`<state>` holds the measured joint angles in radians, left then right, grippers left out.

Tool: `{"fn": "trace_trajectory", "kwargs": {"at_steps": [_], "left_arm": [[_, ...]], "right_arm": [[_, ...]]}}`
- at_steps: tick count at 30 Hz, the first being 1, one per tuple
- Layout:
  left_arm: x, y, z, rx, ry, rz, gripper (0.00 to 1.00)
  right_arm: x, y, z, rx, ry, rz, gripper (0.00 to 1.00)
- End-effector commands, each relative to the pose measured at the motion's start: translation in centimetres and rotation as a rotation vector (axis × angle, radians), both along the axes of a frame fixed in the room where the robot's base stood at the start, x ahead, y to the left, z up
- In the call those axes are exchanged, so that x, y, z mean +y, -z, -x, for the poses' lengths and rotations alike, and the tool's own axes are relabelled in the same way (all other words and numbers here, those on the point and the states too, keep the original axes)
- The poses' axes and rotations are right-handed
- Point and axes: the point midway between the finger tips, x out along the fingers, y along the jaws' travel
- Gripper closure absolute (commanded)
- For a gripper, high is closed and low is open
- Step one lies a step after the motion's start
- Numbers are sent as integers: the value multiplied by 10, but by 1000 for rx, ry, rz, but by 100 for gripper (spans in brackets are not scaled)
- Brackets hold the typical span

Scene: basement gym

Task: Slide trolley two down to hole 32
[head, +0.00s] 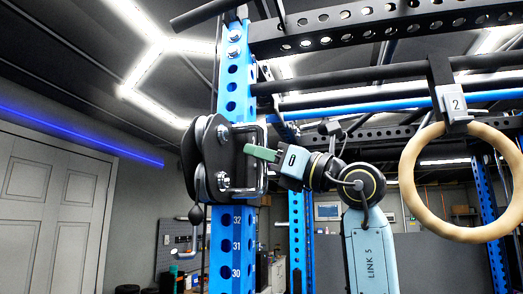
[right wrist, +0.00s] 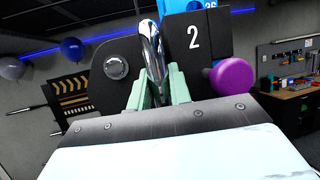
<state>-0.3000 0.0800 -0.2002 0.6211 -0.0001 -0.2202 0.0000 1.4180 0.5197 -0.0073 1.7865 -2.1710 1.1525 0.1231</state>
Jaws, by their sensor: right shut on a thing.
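Trolley two (head: 215,155) is a set of black plates with bolts around the blue upright (head: 231,250), just above the printed 32. A number that looks like 36 shows on the blue upright above the plate. My left gripper is not in view.
A wooden ring (head: 410,190) hangs at the right from a black strap with a grey tag marked 2. Black perforated beams and bars cross above. The upright below the trolley looks clear.

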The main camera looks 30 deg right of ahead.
Motion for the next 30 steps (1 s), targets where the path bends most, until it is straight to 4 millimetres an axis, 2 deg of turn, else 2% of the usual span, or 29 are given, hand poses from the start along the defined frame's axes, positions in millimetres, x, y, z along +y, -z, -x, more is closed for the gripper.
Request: {"fn": "trace_trajectory", "kwargs": {"at_steps": [1,16,21,30], "left_arm": [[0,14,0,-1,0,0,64],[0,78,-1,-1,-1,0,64],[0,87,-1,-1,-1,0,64],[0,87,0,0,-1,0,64]], "right_arm": [[0,17,0,2,2,3,100],[0,101,0,3,0,3,100],[0,114,0,2,-1,3,100],[1,114,0,2,-2,2,100]]}}
